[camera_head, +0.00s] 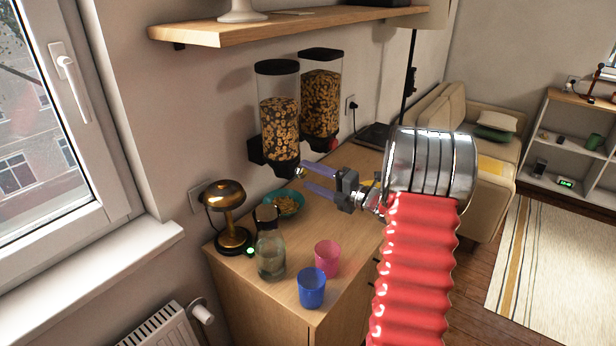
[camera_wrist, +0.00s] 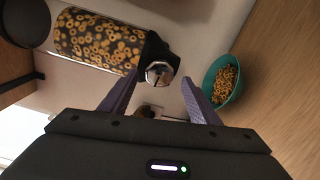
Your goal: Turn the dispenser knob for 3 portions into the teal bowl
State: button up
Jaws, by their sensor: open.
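Two cereal dispensers with black lids hang on the wall. The left dispenser (camera_head: 280,118) is nearest my gripper (camera_head: 306,178). Its round chrome knob (camera_wrist: 158,72) shows in the wrist view between my two purple fingertips (camera_wrist: 160,84). My gripper is open and points at the knob; I cannot tell whether the fingers touch it. The teal bowl (camera_head: 299,205) stands on the counter below this dispenser and holds some cereal rings. The bowl also shows at the right of the wrist view (camera_wrist: 207,79). The right dispenser (camera_head: 320,102) has a red knob (camera_head: 332,145).
On the wooden counter (camera_head: 333,290) stand a brass lamp (camera_head: 228,196), a glass bottle (camera_head: 270,252), a pink cup (camera_head: 327,257) and a blue cup (camera_head: 311,288). A shelf (camera_head: 260,30) runs above the dispensers. A window (camera_head: 60,110) is at left.

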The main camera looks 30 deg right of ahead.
jog(key=v, duration=1.2)
jog(key=shift+f, duration=0.1)
